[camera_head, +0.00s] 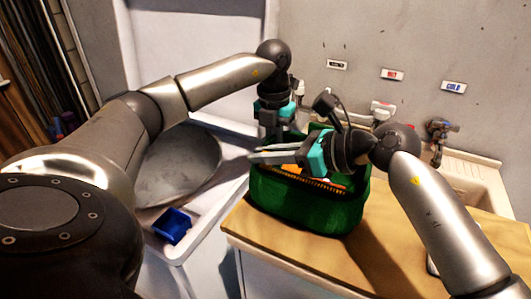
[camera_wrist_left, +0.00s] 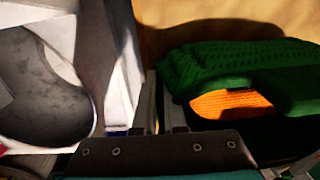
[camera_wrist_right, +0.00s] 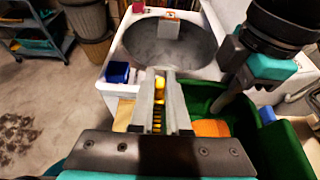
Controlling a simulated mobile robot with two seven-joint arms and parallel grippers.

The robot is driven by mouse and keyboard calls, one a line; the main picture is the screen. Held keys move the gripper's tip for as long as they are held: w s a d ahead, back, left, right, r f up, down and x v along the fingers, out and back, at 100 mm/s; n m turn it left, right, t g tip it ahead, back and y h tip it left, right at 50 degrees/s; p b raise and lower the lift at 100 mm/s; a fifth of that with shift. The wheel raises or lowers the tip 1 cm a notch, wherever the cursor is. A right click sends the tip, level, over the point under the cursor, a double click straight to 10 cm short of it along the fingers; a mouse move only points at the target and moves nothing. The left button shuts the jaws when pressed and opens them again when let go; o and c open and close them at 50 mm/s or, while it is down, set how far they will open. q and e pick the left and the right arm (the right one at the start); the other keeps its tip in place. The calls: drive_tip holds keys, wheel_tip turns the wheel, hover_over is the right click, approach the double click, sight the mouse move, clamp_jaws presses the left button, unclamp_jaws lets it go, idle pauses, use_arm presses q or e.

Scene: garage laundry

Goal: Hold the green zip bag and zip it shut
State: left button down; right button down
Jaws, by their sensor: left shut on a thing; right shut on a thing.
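The green zip bag (camera_head: 305,208) stands upright on a wooden counter, its top open. An orange item (camera_wrist_left: 232,102) shows inside it. A row of yellow zip teeth (camera_head: 318,184) runs along its near rim. My right gripper (camera_head: 256,156) reaches across the top to the bag's left end. In the right wrist view its jaws are shut on the yellow zip pull (camera_wrist_right: 159,84), with teeth showing between the fingers. My left gripper (camera_head: 272,137) points down at the bag's far left corner and is shut on the bag's edge. Its fingertips are partly hidden by the right gripper.
The wooden counter (camera_head: 375,262) is clear in front of the bag. A white unit with a grey round basin (camera_head: 180,165) and a blue box (camera_head: 172,226) lies to the left. A sink (camera_head: 465,185) with a tap (camera_head: 437,135) is at the right.

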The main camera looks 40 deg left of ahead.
sight(343, 194)
idle(0.8)
drive_tip(key=w+d, duration=0.1)
drive_tip(key=d, duration=0.3)
drive_tip(key=w+d, duration=0.2)
drive_tip(key=d, duration=0.2)
drive_tip(key=w+d, duration=0.1)
drive_tip(key=d, duration=0.4)
drive_tip(key=shift+w, duration=0.15)
drive_tip(key=shift+d, duration=0.45)
use_arm(q)
drive_tip(key=shift+a, duration=0.1)
use_arm(e)
drive_tip(key=c, duration=0.9)
unclamp_jaws()
drive_tip(key=v, duration=1.2)
use_arm(q)
drive_tip(key=c, duration=0.9)
unclamp_jaws()
